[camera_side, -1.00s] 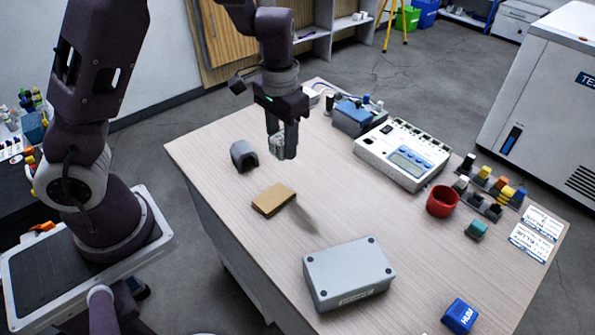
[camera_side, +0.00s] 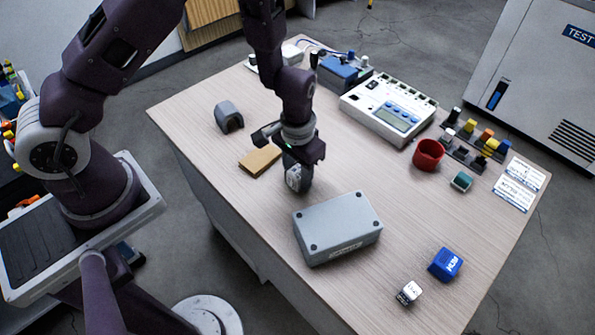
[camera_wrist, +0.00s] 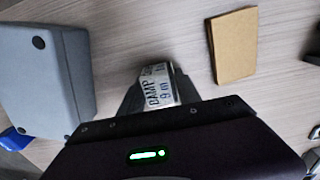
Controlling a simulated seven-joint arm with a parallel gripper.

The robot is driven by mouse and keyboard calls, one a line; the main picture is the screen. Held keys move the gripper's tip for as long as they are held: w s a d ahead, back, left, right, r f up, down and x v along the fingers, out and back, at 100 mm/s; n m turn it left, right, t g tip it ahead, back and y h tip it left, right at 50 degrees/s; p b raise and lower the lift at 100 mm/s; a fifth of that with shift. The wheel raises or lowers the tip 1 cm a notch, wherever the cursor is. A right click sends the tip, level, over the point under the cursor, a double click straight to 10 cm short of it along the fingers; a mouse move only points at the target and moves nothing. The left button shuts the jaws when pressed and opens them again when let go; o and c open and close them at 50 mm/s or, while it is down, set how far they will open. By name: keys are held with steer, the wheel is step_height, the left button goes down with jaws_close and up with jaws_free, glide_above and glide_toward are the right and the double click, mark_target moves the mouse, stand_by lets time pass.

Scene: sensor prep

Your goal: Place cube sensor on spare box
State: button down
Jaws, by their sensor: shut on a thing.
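My gripper (camera_side: 297,180) is shut on a small white cube sensor with dark lettering (camera_side: 294,179). In the wrist view the cube (camera_wrist: 158,86) sits between the fingers of my gripper (camera_wrist: 155,90), its face reading "DAMP". Part of it is hidden by the fingers and the gripper body. A grey lidded box (camera_side: 338,228) with dark corner screws, apparently the spare box, stands on the table in front of and right of my gripper. Its label is too small to read. In the wrist view the box (camera_wrist: 48,75) is at the left, apart from the cube.
A tan block (camera_side: 260,160) lies just left of my gripper. A grey arched piece (camera_side: 228,117) is behind it. An instrument (camera_side: 388,108) is at the back.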

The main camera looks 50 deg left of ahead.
steer(key=shift+f, duration=0.1)
steer(key=c, duration=0.9)
jaws_free()
steer(key=shift+o, duration=0.2)
